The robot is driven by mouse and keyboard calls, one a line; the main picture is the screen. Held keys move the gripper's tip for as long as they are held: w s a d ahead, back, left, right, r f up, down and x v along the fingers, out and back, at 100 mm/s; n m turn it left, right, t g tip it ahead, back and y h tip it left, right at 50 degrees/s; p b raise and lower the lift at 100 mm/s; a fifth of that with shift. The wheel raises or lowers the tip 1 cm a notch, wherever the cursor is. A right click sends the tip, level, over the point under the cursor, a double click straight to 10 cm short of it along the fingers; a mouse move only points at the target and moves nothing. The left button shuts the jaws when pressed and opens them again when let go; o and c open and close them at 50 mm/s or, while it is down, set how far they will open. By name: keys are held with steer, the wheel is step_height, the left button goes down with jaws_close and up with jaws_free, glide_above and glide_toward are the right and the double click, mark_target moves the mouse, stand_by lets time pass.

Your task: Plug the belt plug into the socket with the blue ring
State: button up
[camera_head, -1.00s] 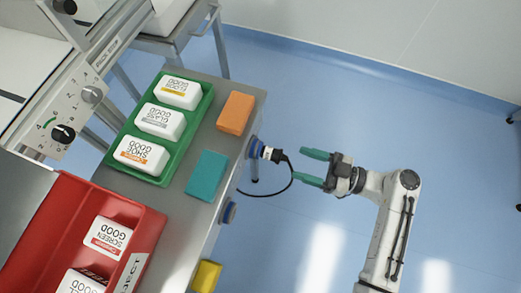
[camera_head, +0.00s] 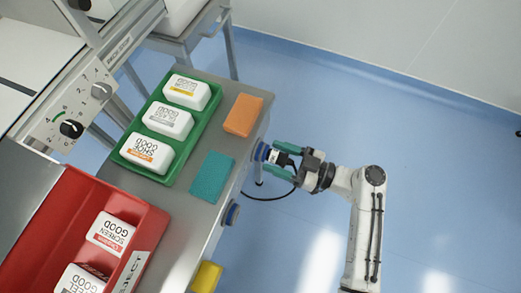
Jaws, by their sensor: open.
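The belt plug (camera_head: 281,157) is black with a pale band. It sits at the blue-ringed socket (camera_head: 262,152) on the right side of the steel table, with its black cable (camera_head: 268,197) looping down and back to the left. My gripper (camera_head: 278,158) has its two green fingers on either side of the plug, one above and one below in the picture. The fingers are open; whether they touch the plug I cannot tell. The plug's pins and the inside of the socket are hidden.
A second socket (camera_head: 232,214) is lower on the same side. On the table (camera_head: 180,205) are a green tray (camera_head: 123,158) of white packs, a red bin (camera_head: 150,228), and orange (camera_head: 243,115) and teal (camera_head: 211,177) blocks. A yellow block (camera_head: 207,277) is lower down.

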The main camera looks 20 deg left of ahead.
stand_by(0.8)
jaws_close()
steer(key=d+b, duration=0.2)
steer(key=d, duration=0.5)
steer(key=shift+d, duration=0.4)
stand_by(1.1)
steer(key=shift+s, duration=0.1)
